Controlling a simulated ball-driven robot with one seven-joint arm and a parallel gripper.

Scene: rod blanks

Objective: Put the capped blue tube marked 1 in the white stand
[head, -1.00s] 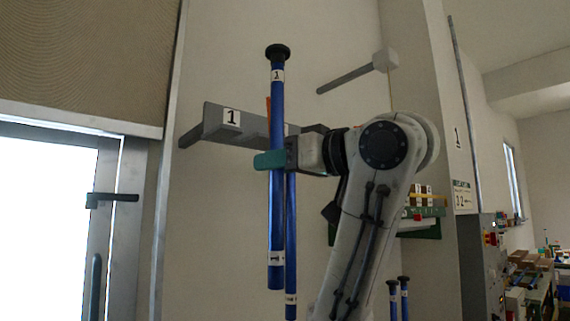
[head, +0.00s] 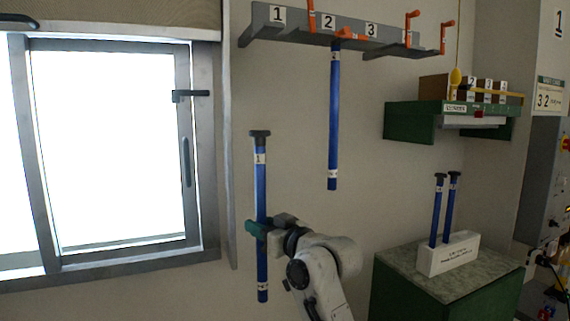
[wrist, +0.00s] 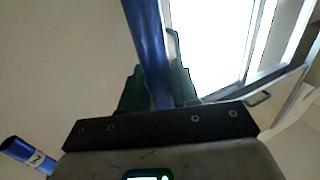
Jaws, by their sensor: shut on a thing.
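The capped blue tube marked 1 (head: 260,185) stands upright in my gripper (head: 257,229), its dark cap on top. The teal fingers are shut around it below its middle. In the wrist view the tube (wrist: 147,40) runs up between the two green fingers (wrist: 158,88). The white stand (head: 435,263) is at the right on a green cabinet, well apart from the held tube. Two capped blue tubes (head: 437,210) stand upright in it. Any free hole in the stand is too small to make out.
A grey wall rack (head: 300,33) numbered 1 to 3 has orange hooks. Another blue tube (head: 333,120) hangs under its 2; a blue tube marked 2 (wrist: 22,150) shows in the wrist view. A green shelf (head: 410,121) juts out above the cabinet (head: 400,290). A window is left.

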